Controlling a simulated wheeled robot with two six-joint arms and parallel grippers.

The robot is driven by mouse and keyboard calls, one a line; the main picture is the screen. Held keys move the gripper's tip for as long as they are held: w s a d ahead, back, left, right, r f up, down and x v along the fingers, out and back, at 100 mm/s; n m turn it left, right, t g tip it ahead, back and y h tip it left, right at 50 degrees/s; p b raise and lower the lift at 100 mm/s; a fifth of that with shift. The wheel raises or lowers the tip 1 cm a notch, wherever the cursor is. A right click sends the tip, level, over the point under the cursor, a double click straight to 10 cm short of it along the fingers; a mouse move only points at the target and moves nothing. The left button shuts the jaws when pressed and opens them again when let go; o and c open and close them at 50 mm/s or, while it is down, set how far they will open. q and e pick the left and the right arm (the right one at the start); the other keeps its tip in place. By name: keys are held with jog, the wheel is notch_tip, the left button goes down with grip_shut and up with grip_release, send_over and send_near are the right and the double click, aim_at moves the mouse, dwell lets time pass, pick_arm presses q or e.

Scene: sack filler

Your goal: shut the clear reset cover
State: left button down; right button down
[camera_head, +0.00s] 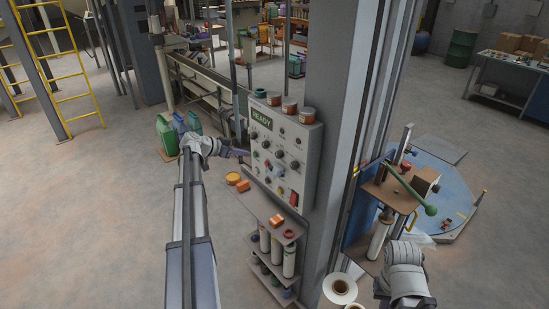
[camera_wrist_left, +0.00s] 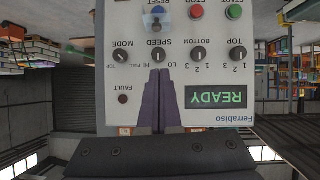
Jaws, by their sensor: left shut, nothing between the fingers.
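The control panel (camera_head: 285,140) stands on the column with a lit READY display; it fills the upper part of the left wrist view, upside down. There the reset button (camera_wrist_left: 157,10) is blue, with a small clear cover (camera_wrist_left: 153,21) at it; I cannot tell how far the cover stands open. My left gripper (camera_head: 243,152) is at the panel's left side in the head view. In the left wrist view its purple fingers (camera_wrist_left: 158,73) are shut and empty, pointing at the speed knob (camera_wrist_left: 157,54), apart from the cover. My right wrist shows at lower right, its fingers hidden.
Beside reset are the red stop button (camera_wrist_left: 196,12) and green start button (camera_wrist_left: 234,12). Tins (camera_head: 290,104) stand on top of the panel. A shelf (camera_head: 272,225) with cylinders is below it. A bench (camera_head: 388,193) with a green-handled lever stands right. Open floor lies left.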

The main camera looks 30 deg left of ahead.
pick_arm(q)
jog(key=b, duration=0.7)
send_near(275, 168)
jog(key=w+r, duration=0.1)
jog(key=w, duration=0.2)
jog(key=shift+w+d+f+b, duration=0.1)
jog(key=shift+d+f+b, duration=0.65)
jog(key=shift+b, duration=0.3)
